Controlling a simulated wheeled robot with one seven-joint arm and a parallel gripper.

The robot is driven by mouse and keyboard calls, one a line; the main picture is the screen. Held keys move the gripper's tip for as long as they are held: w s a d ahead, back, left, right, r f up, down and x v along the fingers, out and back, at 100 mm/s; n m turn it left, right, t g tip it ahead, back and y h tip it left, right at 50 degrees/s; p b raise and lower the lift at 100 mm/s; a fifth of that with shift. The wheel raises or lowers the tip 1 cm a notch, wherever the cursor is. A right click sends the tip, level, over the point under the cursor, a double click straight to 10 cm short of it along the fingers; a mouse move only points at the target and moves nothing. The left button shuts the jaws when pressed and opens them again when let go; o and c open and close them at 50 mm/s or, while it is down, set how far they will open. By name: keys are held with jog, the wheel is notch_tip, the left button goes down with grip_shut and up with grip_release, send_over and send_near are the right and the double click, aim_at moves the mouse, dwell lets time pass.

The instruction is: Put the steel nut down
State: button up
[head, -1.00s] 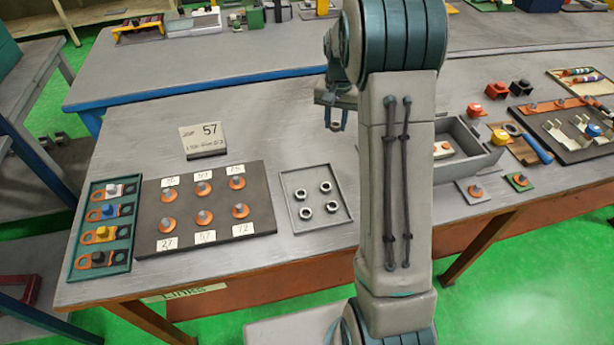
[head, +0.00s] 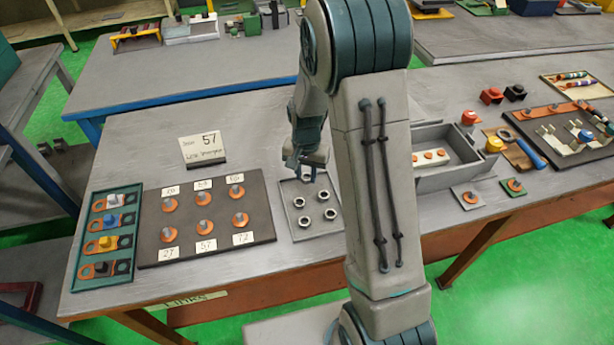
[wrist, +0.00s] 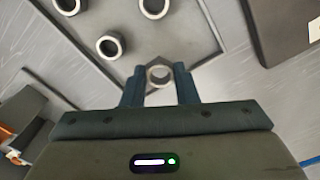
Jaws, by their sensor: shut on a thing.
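My gripper (wrist: 159,84) is shut on a steel nut (wrist: 159,75), a grey ring between the two dark blue fingertips in the wrist view. In the head view my gripper (head: 305,174) hangs over the back edge of the shallow grey tray (head: 318,234). The held nut is too small there to tell clearly. Several other steel nuts, one of them at the front left (head: 304,221), lie spaced apart in the tray. The wrist view shows three of these, including one at the lower left (wrist: 108,46). I cannot tell the held nut's exact height above the tray.
A dark board (head: 262,235) with copper terminals and number cards lies left of the tray. A sign reading 57 (head: 202,150) stands behind it. A green rack (head: 77,275) of lugs is at the far left. A grey open bin (head: 463,180) stands to the right of my arm.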

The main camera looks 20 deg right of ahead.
jog(key=shift+f, duration=1.2)
jog(key=shift+f, duration=0.25)
jog(key=o, duration=1)
jog(key=shift+r, duration=0.1)
